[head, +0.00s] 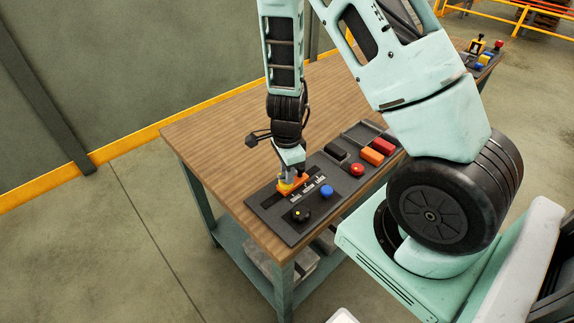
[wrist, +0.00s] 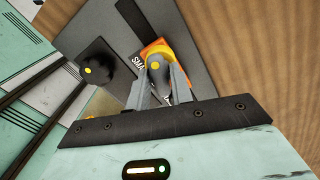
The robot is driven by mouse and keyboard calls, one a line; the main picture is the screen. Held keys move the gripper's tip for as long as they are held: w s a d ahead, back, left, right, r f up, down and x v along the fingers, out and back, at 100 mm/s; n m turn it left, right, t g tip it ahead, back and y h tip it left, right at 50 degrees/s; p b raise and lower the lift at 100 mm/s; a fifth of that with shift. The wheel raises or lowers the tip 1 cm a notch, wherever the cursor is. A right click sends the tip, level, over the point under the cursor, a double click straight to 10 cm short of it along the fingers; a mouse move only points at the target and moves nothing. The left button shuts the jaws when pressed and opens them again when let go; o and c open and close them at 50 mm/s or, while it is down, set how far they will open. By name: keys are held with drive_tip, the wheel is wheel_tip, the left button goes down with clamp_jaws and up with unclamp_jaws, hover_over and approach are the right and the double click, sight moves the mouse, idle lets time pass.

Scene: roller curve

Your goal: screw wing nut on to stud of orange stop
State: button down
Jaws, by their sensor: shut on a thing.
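The orange stop (head: 303,179) sits on the dark panel near its left end, beside a slot and white size lettering. It also shows in the wrist view (wrist: 150,49), with a yellow rounded part next to it. My gripper (head: 289,174) points down at the stop. In the wrist view its two fingers (wrist: 160,84) are closed on a grey piece with a yellow centre, which looks like the wing nut (wrist: 156,74). The nut is over the yellow part. The stud is hidden, so I cannot tell how far the nut is on it.
The panel (head: 262,204) lies on a wooden table (head: 230,120). A black knob (head: 300,214), blue button (head: 326,191) and red button (head: 357,169) stand near my gripper. Orange and red blocks (head: 372,156) sit further right. The table's left and back are clear.

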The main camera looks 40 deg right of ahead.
drive_tip(key=shift+w+m, duration=0.1)
drive_tip(key=shift+m, duration=0.4)
drive_tip(key=shift+r, duration=0.1)
drive_tip(key=shift+r+m+p, duration=0.2)
drive_tip(key=shift+m+p, duration=0.4)
drive_tip(key=shift+m, duration=0.6)
drive_tip(key=shift+m+p, duration=0.35)
drive_tip(key=shift+m, duration=0.65)
drive_tip(key=m, duration=0.3)
drive_tip(key=shift+w+f, duration=0.1)
drive_tip(key=shift+f, duration=0.05)
drive_tip(key=shift+p, duration=0.3)
drive_tip(key=m+p, duration=0.1)
drive_tip(key=m, duration=0.2)
drive_tip(key=shift+m, duration=0.4)
drive_tip(key=m, duration=0.3)
drive_tip(key=shift+m, duration=0.4)
